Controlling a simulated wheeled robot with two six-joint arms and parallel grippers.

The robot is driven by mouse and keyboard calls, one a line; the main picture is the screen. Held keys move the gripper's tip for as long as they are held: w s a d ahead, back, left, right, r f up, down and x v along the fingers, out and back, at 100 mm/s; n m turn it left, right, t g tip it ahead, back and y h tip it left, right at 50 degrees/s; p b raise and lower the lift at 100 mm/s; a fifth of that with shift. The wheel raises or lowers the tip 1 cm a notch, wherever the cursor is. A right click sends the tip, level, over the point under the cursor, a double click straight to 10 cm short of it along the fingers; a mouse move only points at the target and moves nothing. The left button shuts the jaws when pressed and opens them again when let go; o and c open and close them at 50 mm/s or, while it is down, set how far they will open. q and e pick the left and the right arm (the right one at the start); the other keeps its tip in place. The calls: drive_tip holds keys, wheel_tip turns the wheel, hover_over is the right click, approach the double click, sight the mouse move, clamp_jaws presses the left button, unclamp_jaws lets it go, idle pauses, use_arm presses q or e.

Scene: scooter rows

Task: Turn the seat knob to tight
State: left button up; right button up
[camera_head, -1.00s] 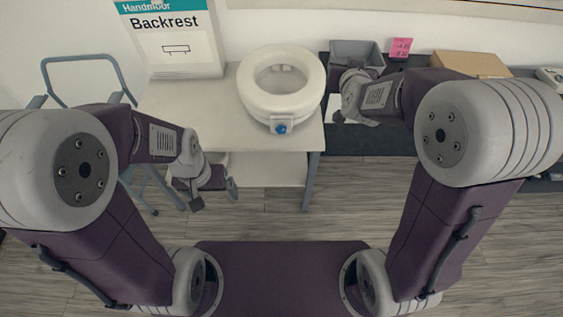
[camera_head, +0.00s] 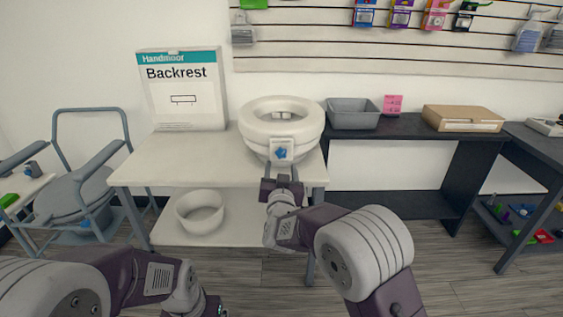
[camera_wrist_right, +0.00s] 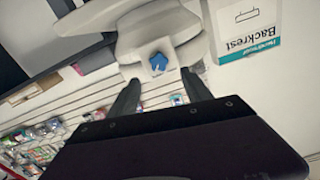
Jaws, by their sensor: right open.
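A white raised toilet seat (camera_head: 283,122) stands at the right end of a white table (camera_head: 180,150). The blue star-shaped seat knob (camera_head: 281,153) is on a white bracket at its front. In the right wrist view the knob (camera_wrist_right: 159,61) shows just beyond and between my fingertips. My right gripper (camera_head: 281,168) is open, just below and in front of the knob; I see no contact. Its two dark fingers show in the right wrist view (camera_wrist_right: 158,86). My left arm is at the bottom left of the head view, and its gripper (camera_head: 212,308) is partly cut off by the frame edge.
A Backrest box (camera_head: 183,100) stands on the table at the left. A white bowl-like ring (camera_head: 200,212) is on the lower shelf. A grey bin (camera_head: 352,114) and a cardboard box (camera_head: 463,119) sit on the dark table to the right. A grey commode chair (camera_head: 80,195) stands at left.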

sight(282, 153)
drive_tip(key=w+b, duration=0.1)
drive_tip(key=w, duration=0.6)
drive_tip(key=shift+w+f, duration=0.15)
drive_tip(key=shift+w, duration=0.6)
clamp_jaws()
